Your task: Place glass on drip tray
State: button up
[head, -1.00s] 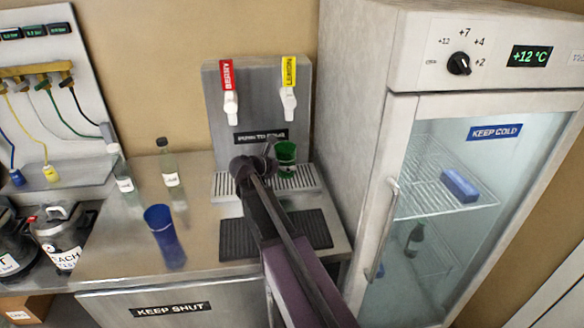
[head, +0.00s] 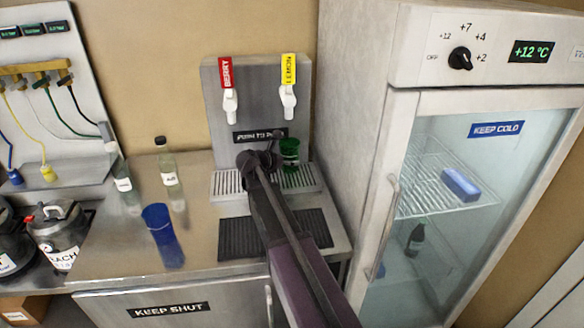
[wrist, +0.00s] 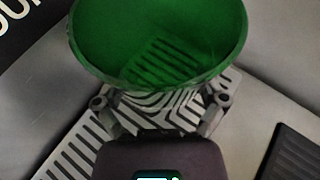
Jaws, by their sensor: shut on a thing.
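A green glass (head: 290,150) is upright at the right part of the drip tray (head: 228,185), under the lemon tap (head: 288,96). My gripper (head: 276,160) reaches in from the front and is shut on the glass; my arm hides part of the tray. In the wrist view the green glass (wrist: 158,45) fills the top middle, with my gripper's fingers (wrist: 160,108) on both sides of it. The slotted drip tray (wrist: 72,155) shows beneath and through the glass. I cannot tell whether the glass's base touches the tray.
A blue glass (head: 162,235) stands on the counter at left, with clear bottles (head: 168,170) behind it. A black ribbed mat (head: 238,240) lies in front of the tray. The berry tap (head: 229,103) hangs left of the glass. A tall fridge (head: 355,120) walls the right side.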

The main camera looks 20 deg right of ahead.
jog(key=shift+f+b, duration=0.95)
jog(key=shift+f, duration=0.35)
jog(key=shift+f, duration=0.15)
jog(key=o, duration=1)
jog(key=shift+c, duration=0.2)
jog(key=shift+a+r, duration=0.1)
jog(key=shift+r, duration=0.15)
jog(key=p+v, duration=0.4)
jog(key=v, duration=0.6)
jog(key=shift+s+a+r, duration=0.1)
jog(key=shift+a+r, duration=0.05)
jog(key=shift+a, duration=0.05)
jog(key=shift+s+a+r+p, duration=0.2)
jog(key=shift+a+p, duration=0.1)
jog(key=shift+a, duration=0.35)
